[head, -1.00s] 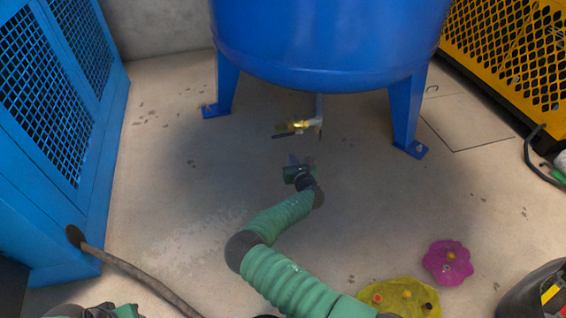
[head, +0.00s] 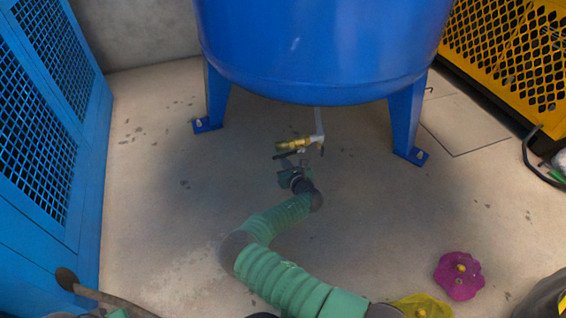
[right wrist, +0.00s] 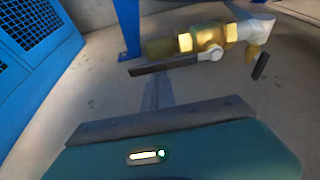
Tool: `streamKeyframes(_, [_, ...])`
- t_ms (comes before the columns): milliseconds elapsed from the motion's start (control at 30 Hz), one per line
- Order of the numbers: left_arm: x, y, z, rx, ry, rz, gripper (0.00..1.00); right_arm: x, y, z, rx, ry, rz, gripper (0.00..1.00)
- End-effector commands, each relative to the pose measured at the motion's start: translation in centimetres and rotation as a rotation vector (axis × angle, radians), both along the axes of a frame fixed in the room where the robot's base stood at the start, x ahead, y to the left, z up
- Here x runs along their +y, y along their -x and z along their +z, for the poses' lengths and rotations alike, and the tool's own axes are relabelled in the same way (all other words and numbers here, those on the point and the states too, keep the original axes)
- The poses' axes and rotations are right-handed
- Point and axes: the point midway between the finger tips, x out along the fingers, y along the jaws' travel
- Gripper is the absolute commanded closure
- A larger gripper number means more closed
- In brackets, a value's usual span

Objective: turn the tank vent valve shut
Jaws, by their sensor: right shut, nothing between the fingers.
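The brass vent valve (head: 295,143) hangs on a grey pipe under the blue tank (head: 320,60). It also shows large in the right wrist view (right wrist: 208,40). Its black lever (right wrist: 165,65) points left, roughly along the brass body. A short black piece (right wrist: 261,66) hangs at the right of the valve. My right gripper (head: 288,164) is just below the valve in the head view, shut and empty. In the right wrist view its closed fingers (right wrist: 158,92) point up toward the lever, with no clear contact. My left gripper is not in view.
Blue tank legs (head: 212,95) and (head: 405,120) stand on both sides of the valve. A blue mesh cabinet (head: 45,130) is at left, a yellow mesh guard (head: 505,60) at right. A magenta flower-shaped item (head: 459,276) lies on the floor. Floor around the valve is clear.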

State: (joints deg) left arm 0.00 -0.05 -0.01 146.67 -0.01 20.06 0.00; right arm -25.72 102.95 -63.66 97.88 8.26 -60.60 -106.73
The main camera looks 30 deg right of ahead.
Motion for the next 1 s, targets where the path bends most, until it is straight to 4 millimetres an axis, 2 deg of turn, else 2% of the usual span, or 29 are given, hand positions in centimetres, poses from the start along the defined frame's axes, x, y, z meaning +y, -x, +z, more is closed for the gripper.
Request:
streamKeyframes(367, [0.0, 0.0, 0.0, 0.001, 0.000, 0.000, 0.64, -0.1, 0.1, 0.0, 0.001, -0.002, -0.001, 1.00])
streamKeyframes(1000, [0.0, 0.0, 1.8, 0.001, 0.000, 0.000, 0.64, 0.0, 0.0, 1.1, -0.025, -0.099, -0.001, 1.00])
